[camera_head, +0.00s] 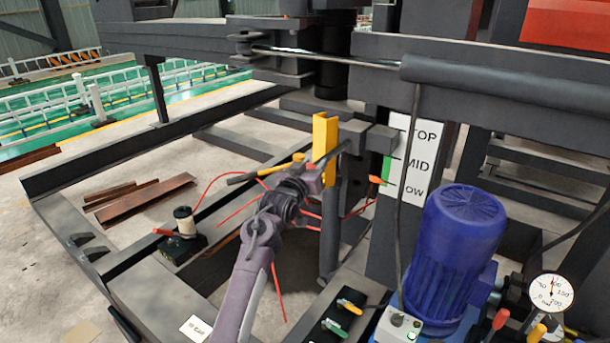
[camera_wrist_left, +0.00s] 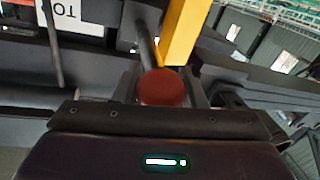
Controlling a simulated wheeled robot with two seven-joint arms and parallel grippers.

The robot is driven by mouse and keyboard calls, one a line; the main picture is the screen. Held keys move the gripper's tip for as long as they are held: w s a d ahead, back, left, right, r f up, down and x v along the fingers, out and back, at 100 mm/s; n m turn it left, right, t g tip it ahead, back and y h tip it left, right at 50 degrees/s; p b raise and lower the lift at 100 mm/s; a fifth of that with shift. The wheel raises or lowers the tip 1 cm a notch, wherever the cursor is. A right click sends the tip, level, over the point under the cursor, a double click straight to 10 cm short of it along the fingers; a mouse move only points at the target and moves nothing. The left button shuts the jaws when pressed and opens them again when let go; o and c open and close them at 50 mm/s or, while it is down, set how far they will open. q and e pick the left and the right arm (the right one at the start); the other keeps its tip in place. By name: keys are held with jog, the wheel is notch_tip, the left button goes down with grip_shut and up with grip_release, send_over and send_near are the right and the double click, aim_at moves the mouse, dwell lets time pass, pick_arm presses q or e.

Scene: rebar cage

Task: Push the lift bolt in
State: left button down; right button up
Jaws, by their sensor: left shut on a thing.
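The lift bolt shows in the left wrist view as a red round knob (camera_wrist_left: 162,88) with a dark rod (camera_wrist_left: 146,48) running from it toward the dark frame. My left gripper (camera_wrist_left: 165,92) is shut on the knob, with one finger on each side. In the head view my left gripper (camera_head: 316,178) is at the yellow bracket (camera_head: 325,140) on the dark post, and the gripper hides the knob there. The yellow bracket (camera_wrist_left: 184,32) is just beyond the knob in the wrist view. How deep the rod sits is hidden. My right gripper is not in view.
A TOP/MID/LOW sign (camera_head: 415,160) with a red pointer (camera_head: 376,180) is right of the gripper. A blue motor (camera_head: 452,250), a pressure gauge (camera_head: 551,292) and valve levers (camera_head: 345,307) stand at lower right.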

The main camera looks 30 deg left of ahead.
pick_arm(q)
jog(key=shift+r, duration=0.15)
jog(key=c, duration=1.3)
grip_release()
jog(key=o, duration=0.4)
jog(key=shift+w, duration=0.25)
jog(key=shift+s, duration=0.15)
jog(key=shift+s, duration=0.25)
jog(key=s, duration=0.7)
jog(key=shift+d+b, duration=0.3)
jog(key=shift+b, duration=0.05)
jog(key=shift+f, duration=0.2)
